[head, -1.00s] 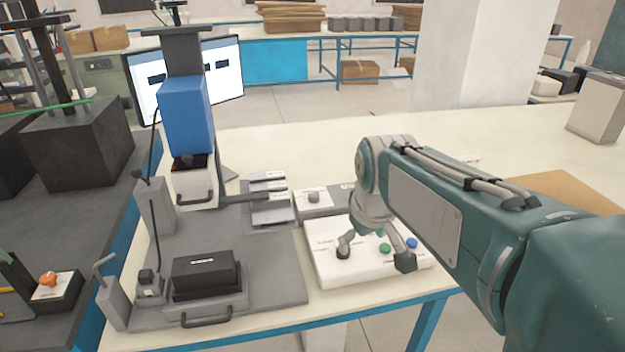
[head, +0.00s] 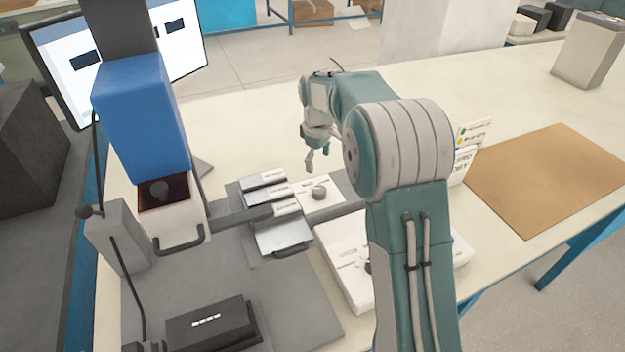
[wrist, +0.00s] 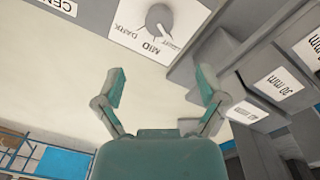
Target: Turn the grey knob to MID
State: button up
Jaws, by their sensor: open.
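The grey knob (head: 319,193) sits on a white panel of a low grey block on the bench. In the wrist view the knob (wrist: 158,18) is at the top edge, with labels DARK, MID and LIGHT around it. A light mark on it seems to point between MID and LIGHT, but I cannot tell exactly. My gripper (head: 315,163) is above and behind the knob in the head view, apart from it. In the wrist view my gripper (wrist: 160,85) has its fingers spread and empty, with the knob beyond the fingertips.
Labelled grey blocks (head: 265,190) stand left of the knob, beside the fixture with a blue head (head: 145,115). A white button box (head: 345,262) is in front, partly hidden by my arm.

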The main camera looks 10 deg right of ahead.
aim_at(319, 189)
notch_tip(319, 189, down, 10)
jog(key=shift+d+f, duration=0.15)
jog(key=shift+f, duration=0.1)
jog(key=shift+d+f, duration=0.15)
jog(key=c, duration=1.1)
